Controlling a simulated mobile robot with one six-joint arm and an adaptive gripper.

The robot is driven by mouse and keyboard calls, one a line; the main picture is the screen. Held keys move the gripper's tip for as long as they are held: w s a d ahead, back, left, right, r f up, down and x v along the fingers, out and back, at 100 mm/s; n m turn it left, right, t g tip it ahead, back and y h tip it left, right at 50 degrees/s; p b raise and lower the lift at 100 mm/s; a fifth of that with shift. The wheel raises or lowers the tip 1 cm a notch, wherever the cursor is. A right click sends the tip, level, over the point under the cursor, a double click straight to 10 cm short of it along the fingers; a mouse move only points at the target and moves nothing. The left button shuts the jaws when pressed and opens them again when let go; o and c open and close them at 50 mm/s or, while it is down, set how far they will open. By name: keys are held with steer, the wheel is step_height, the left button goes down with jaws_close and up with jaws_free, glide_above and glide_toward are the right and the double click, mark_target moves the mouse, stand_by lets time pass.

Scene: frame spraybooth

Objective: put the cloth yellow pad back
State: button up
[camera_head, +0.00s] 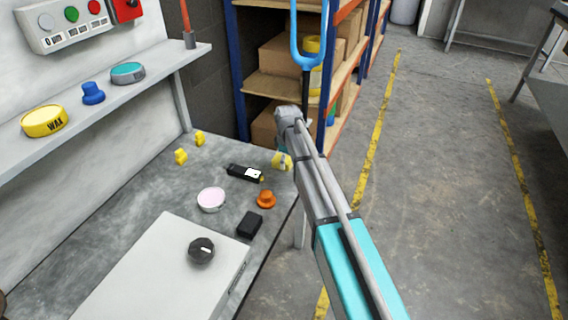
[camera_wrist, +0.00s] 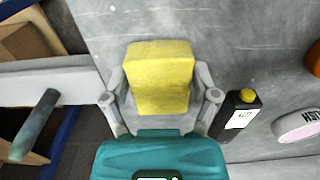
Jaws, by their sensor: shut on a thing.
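The yellow pad (camera_wrist: 160,78), a block with a cloth-like face, sits between the two fingers of my gripper (camera_wrist: 161,100) in the wrist view. My gripper is shut on it, one finger at each side. In the head view the pad (camera_head: 280,161) shows at the right edge of the grey workbench (camera_head: 135,195), partly hidden by my arm. I cannot tell whether it touches the bench top.
A black device with a white label (camera_head: 245,173) lies close by the pad. A pinkish-white round tin (camera_head: 211,199), an orange knob (camera_head: 266,199), a black block (camera_head: 249,224) and small yellow pieces (camera_head: 200,138) are on the bench. A shelf (camera_head: 150,78) overhangs its back.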

mark_target(287, 160)
steer(key=shift+f, duration=0.1)
steer(key=o, duration=0.9)
steer(key=shift+c, duration=0.2)
step_height(287, 160, up, 12)
steer(key=p, duration=1.2)
steer(key=shift+d, duration=0.1)
stand_by(0.6)
